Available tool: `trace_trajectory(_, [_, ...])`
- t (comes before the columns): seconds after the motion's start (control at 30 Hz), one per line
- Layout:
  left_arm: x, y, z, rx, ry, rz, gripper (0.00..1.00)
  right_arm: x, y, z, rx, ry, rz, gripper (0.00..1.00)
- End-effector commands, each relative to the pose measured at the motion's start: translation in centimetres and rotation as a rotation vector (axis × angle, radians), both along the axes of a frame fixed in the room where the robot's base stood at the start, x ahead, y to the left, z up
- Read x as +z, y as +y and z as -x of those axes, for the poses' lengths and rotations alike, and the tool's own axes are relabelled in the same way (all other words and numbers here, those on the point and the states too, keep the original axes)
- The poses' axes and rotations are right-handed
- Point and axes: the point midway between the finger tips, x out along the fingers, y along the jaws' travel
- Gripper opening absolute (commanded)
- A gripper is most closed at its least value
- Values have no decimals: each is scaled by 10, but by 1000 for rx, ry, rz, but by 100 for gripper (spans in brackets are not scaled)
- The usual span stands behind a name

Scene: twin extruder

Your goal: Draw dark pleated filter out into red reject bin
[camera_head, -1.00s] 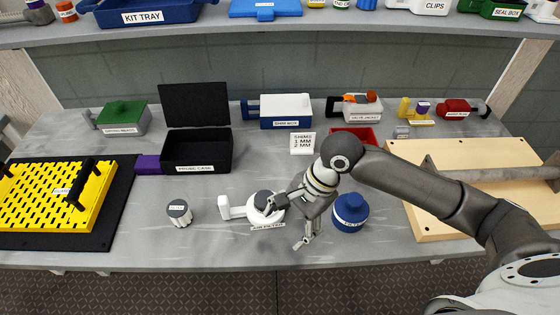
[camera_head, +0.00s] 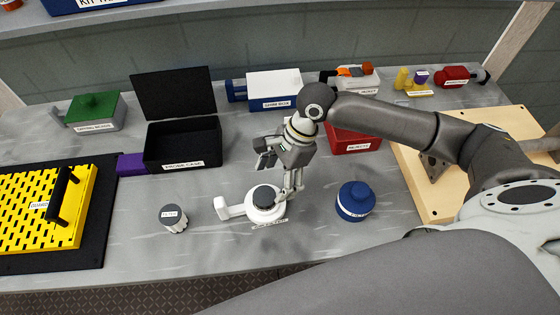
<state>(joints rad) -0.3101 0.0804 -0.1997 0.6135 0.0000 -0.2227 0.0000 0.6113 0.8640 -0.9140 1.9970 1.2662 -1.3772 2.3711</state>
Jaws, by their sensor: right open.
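The dark round top of the filter (camera_head: 265,195) sits in the white housing (camera_head: 266,214), which has a white handle on its left and a label in front. Its pleats are hidden inside the housing. My right gripper (camera_head: 278,174) is open and empty, just behind and above the housing. One finger hangs close to the housing's right rim; I cannot tell if it touches. The red reject bin (camera_head: 352,145) stands behind and to the right, partly hidden by my right arm. My left gripper is out of view.
A light filter with a grey cap (camera_head: 173,217) stands left of the housing. A blue canister (camera_head: 355,201) stands to its right. Behind are an open black probe case (camera_head: 183,145) and a white-and-blue shim box (camera_head: 273,91). The front middle of the table is clear.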

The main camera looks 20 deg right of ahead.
Motion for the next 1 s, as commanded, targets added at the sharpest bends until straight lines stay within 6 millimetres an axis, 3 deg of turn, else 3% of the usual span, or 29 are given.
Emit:
trace_trajectory(0.17, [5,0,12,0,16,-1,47,-29,13,2,1,3,-1,77])
trace_trajectory(0.33, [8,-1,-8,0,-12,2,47,-48,21,2,1,-2,-1,77])
trace_trajectory(0.5, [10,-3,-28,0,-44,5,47,-56,24,2,1,-2,0,77])
trace_trajectory(0.77, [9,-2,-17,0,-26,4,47,-57,24,2,2,-3,0,77])
trace_trajectory(1.0, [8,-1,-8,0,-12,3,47,-57,24,2,1,-3,0,46])
